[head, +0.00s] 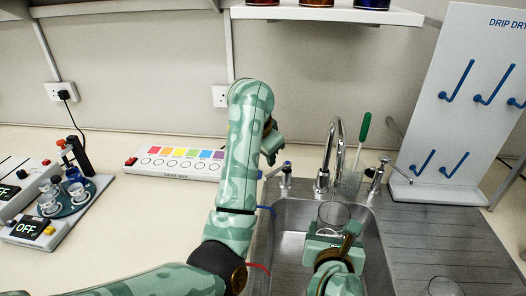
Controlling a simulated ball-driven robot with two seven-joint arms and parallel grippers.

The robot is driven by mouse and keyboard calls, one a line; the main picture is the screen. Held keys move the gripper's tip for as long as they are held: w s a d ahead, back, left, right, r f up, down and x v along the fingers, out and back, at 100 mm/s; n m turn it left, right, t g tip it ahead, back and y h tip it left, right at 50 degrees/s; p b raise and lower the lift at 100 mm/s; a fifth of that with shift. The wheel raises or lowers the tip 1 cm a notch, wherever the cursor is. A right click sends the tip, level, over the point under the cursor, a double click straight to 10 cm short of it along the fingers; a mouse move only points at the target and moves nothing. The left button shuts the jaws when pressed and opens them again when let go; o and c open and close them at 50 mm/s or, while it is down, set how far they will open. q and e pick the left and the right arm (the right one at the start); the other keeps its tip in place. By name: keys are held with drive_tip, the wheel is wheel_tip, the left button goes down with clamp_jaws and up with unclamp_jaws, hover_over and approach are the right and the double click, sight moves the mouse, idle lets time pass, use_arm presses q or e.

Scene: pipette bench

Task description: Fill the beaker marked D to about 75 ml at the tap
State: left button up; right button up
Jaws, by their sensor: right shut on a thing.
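A clear glass beaker (333,213) is over the sink (287,215), below the curved spout of the tap (323,180). No letter or fill level can be read on it, and no water stream can be made out. My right gripper (333,240) is shut on this beaker from the near side and partly hides it. My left gripper (272,152) is just above and left of the left tap handle (284,170). Its fingers are seen side-on and partly hidden by my wrist, so I cannot tell whether they touch the handle or are open.
The right tap handle (377,175) and a glass with a green-handled brush (363,128) stand behind the sink. A drip-dry rack (460,110) with blue hooks is at the right. Another glass (443,287) stands on the drainboard (425,230). A colour-striped box (175,163) is left.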

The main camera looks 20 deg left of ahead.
sight(331, 214)
use_arm(q)
drive_tip(key=shift+s+r, duration=0.25)
drive_tip(key=shift+r, duration=0.2)
use_arm(e)
drive_tip(key=w, duration=0.7)
drive_tip(key=shift+w+a, duration=0.25)
drive_tip(key=shift+a, duration=0.15)
drive_tip(key=shift+s, duration=0.1)
idle(1.4)
drive_tip(key=shift+s, duration=0.4)
drive_tip(key=s, duration=0.6)
drive_tip(key=shift+s+d, duration=0.3)
drive_tip(key=shift+d, duration=0.1)
